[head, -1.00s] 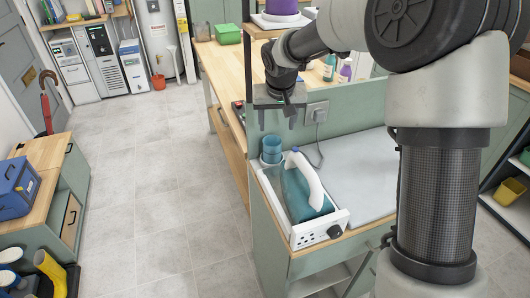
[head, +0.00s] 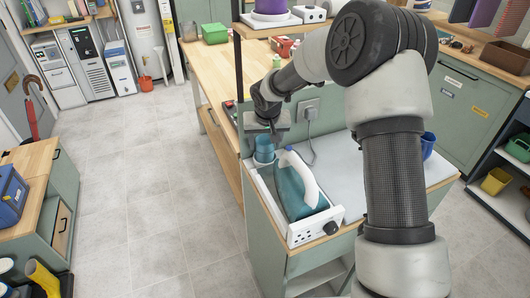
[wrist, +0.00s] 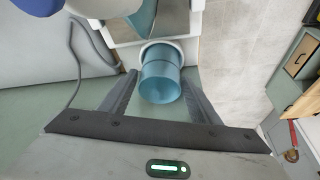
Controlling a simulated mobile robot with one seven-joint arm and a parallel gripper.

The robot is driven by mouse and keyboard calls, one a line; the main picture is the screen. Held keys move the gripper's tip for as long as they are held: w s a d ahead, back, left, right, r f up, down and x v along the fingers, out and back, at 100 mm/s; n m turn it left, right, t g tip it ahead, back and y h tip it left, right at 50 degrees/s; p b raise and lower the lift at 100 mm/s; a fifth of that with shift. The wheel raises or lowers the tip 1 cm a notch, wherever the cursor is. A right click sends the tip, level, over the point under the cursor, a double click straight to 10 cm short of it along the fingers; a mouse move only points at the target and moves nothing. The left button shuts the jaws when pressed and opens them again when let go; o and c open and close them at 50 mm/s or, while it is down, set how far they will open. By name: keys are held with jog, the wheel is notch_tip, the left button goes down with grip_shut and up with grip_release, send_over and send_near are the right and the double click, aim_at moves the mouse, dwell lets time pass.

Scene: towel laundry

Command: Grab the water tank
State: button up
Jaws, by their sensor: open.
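The water tank (head: 264,150) is a translucent blue cylinder at the back end of the white ironing station (head: 309,229), behind the teal iron. In the wrist view the tank (wrist: 160,82) stands in a round white holder between my two fingers. My gripper (head: 266,139) is directly over the tank in the head view and partly covers its top. In the wrist view my gripper (wrist: 159,84) is open, with one finger on each side of the tank and a visible gap on each side.
The teal iron (head: 293,188) with a white handle stands close in front of the tank. A cord runs to a wall socket (head: 308,110) on the green panel behind. A blue mug (head: 427,145) is on the right of the counter. The tiled floor to the left is clear.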

jog(key=shift+x, duration=1.15)
jog(key=c, duration=0.8)
jog(key=shift+r, duration=0.1)
